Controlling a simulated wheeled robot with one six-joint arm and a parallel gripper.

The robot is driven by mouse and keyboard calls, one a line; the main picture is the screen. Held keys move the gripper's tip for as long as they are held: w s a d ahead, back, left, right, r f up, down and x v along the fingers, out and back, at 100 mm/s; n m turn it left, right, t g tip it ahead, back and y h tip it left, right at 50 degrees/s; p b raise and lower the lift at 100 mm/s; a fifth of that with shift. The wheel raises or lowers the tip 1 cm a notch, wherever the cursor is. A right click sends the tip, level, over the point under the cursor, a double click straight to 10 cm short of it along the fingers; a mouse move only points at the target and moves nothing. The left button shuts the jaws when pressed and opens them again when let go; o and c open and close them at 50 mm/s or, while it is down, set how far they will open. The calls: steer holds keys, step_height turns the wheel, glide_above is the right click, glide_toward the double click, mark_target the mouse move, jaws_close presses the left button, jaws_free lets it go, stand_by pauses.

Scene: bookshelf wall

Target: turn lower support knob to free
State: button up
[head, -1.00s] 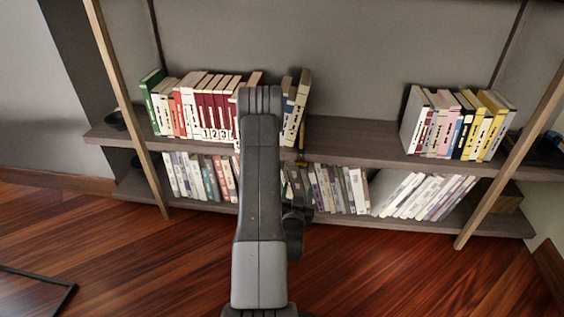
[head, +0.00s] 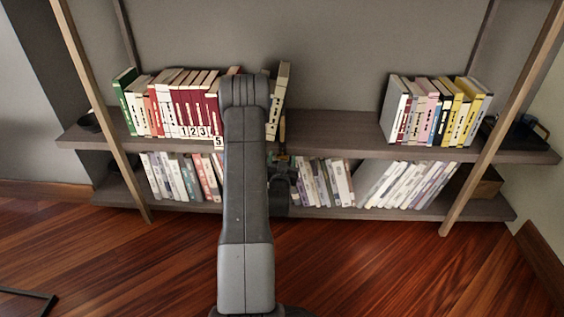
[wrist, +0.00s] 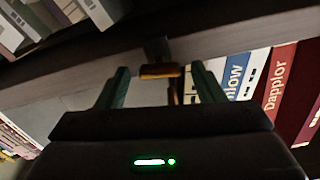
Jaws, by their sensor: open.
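A small brass-coloured knob (wrist: 160,71) on a dark mount shows in the wrist view at the edge of a shelf board. My gripper (wrist: 160,67) is open, with one greenish finger on each side of the knob and a visible gap to each. I cannot tell from this view whether the fingertips reach as far as the knob. In the head view my gripper is mostly hidden behind my own arm, just below the front edge of the upper shelf (head: 330,146). A thin brass-coloured upright piece (head: 283,128) shows above it. The knob's turn position is unclear.
Numbered red books (head: 195,105) stand on the upper shelf left of my arm, and yellow and white books (head: 440,110) stand at right. The lower shelf (head: 340,212) holds pale books, some leaning (head: 408,185). The upper shelf is bare between the groups.

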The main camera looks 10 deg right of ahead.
steer(key=shift+w, duration=0.1)
steer(key=c, duration=1)
steer(key=shift+n, duration=1.1)
steer(key=o, duration=1)
steer(key=p+v, duration=0.2)
steer(key=v, duration=1.2)
steer(key=shift+p, duration=0.4)
